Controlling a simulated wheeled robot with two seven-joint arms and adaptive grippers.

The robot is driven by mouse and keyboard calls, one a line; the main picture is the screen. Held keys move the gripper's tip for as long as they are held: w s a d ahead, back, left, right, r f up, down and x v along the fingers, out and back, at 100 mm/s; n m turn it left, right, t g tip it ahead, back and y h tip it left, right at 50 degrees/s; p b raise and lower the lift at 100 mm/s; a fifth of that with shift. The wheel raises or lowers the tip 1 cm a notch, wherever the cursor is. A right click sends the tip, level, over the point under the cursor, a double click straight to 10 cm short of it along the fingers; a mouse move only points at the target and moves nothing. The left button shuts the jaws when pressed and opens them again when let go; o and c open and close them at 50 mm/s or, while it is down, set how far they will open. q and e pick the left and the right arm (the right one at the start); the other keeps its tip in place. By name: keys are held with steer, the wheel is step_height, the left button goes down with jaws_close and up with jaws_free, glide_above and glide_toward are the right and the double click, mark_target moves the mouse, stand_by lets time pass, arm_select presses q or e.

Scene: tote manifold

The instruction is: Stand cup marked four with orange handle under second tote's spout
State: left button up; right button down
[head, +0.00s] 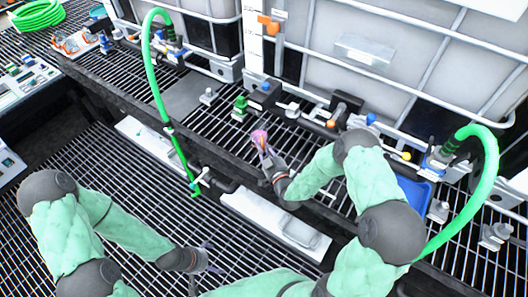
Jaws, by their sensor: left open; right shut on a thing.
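My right gripper (266,155) is shut on a small pink-purple thing (260,136) and holds it over the dark grating, in front of the green valve. I cannot make out a number or an orange handle on it, so I cannot tell whether it is the cup. My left gripper (212,260) is open and empty, low over the front grating. The right-hand white caged tote (385,75) has a black outlet valve (345,106) at its base. Another tote (205,35) stands to its left. Which tote counts as second is not marked clearly.
A green valve (240,106) stands on the rear grating. A green hose (150,70) hangs at the left, and another (490,185) loops down at the right. A blue tray (412,192) lies behind my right arm. The front grating is mostly free.

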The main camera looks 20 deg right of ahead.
steer(key=shift+f, duration=0.85)
steer(key=shift+r, duration=0.1)
steer(key=c, duration=1.7)
jaws_free()
steer(key=shift+f+b, duration=0.2)
steer(key=shift+b, duration=0.1)
steer(key=o, duration=0.5)
steer(key=shift+c, duration=0.2)
